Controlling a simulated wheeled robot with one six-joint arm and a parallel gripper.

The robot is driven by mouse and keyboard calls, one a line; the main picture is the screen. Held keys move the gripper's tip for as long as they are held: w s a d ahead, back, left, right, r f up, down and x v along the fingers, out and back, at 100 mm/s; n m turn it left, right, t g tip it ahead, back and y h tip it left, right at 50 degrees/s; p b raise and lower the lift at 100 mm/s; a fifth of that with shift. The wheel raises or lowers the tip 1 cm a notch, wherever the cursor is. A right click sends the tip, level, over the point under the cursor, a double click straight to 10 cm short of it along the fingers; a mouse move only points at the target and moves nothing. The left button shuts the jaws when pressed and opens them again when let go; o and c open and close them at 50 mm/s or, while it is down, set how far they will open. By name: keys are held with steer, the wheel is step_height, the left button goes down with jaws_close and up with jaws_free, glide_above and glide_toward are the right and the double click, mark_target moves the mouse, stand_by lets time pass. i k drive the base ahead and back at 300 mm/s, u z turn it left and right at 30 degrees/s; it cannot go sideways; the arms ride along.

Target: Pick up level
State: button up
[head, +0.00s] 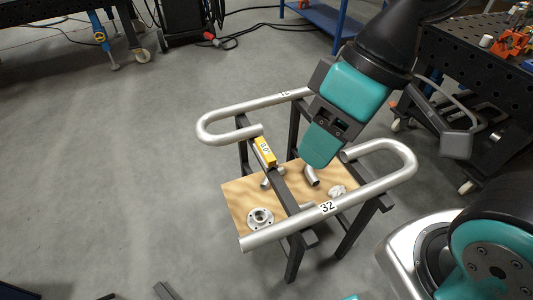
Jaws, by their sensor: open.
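The level (265,151) is a small yellow bar with a pale label. It lies on the dark rail of the stand in the middle of the head view, near the end of the left pipe bend. My gripper (320,147) is teal and black and hangs above the stand, to the right of the level and apart from it in the picture. I see nothing held in it. Its fingertips are seen from behind, so the gap between them is hidden.
A wooden shelf (238,198) below holds a flange (260,218), pipe elbows and a crumpled pale piece. A dark perforated table (460,50) stands at the right. The floor at left is clear.

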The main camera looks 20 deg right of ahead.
mark_target(268, 161)
steer(key=k, duration=0.6)
steer(key=u, duration=0.9)
steer(key=i, duration=1.3)
steer(key=z, duration=0.1)
